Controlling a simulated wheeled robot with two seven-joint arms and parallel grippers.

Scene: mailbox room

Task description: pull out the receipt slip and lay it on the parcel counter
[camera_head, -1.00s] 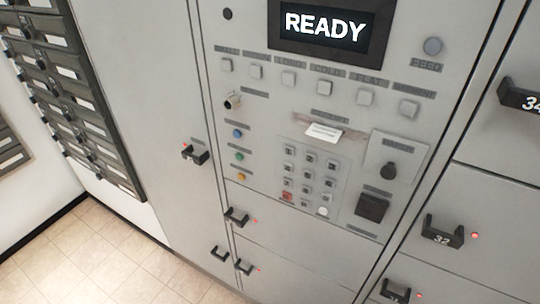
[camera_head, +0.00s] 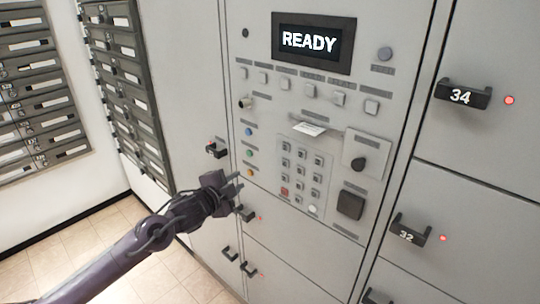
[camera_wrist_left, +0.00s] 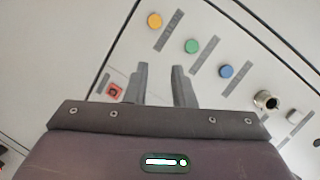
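The white receipt slip (camera_head: 309,129) sticks out of a slot in the grey control panel, above the keypad, in the head view. My left gripper (camera_head: 239,182) is in front of the panel's lower left side, below and left of the slip and apart from it. In the left wrist view its two fingers (camera_wrist_left: 160,72) stand apart with nothing between them. The slip does not show in the wrist view. The parcel counter is not in view that I can tell. My right gripper is not in view.
The keypad (camera_head: 301,172) is below the slip. Blue, green and orange buttons (camera_head: 249,152) run down the panel's left side, near my left gripper. Locker handles 34 (camera_head: 461,95) and 32 (camera_head: 411,232) jut out at right. Dark mailboxes (camera_head: 128,85) line the left wall.

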